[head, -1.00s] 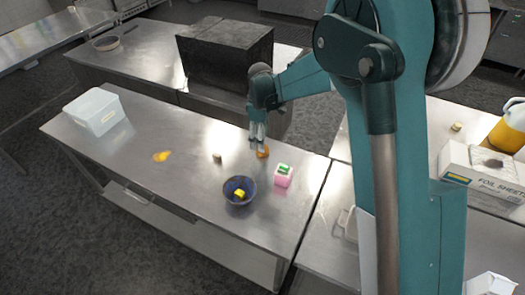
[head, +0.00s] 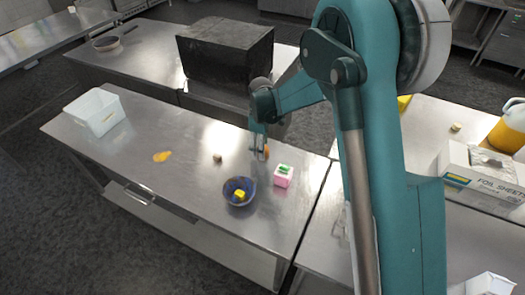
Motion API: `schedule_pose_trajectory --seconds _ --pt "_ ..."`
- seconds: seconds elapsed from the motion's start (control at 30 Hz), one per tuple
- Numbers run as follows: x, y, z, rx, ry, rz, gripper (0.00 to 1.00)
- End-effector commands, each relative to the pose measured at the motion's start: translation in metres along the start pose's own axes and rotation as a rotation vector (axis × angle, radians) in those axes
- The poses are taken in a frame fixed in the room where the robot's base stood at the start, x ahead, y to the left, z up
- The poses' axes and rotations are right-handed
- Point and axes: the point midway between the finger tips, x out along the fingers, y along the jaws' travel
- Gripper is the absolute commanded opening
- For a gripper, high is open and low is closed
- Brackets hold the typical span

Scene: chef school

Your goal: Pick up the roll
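Nothing in view shows clearly as the roll. A small orange-brown item (head: 266,152) lies on the near steel table, partly hidden by my gripper (head: 260,154). A small tan-brown piece (head: 217,158) lies further left on the same table. Either could be the roll; both are too small to tell. My gripper points down close beside the orange-brown item, with its fingertips near the tabletop. I cannot tell whether the fingers touch the item or how far apart they are.
On the steel table (head: 170,190) are a dark blue bowl (head: 230,198) holding a yellow item, a pink box (head: 282,180) with a green top, a yellow-orange flat thing (head: 161,156), and a white bin (head: 95,118). A black box (head: 222,58) stands behind. The table's left middle is mostly clear.

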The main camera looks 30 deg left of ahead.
Motion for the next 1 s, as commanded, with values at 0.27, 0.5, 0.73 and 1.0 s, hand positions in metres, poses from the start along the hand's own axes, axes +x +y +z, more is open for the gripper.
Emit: schedule_pose_trajectory --seconds 0.27,0.5,0.73,1.0 --pt "0.0089 0.0 -0.0001 0.0 0.0 0.0 0.54" --pt "0.0088 0.0 -0.0001 0.0 0.0 0.0 0.54" --pt "0.0087 -0.0001 -0.0001 0.0 0.0 0.0 0.5" --pt "0.0087 -0.0001 0.0 0.0 0.0 0.0 0.24"
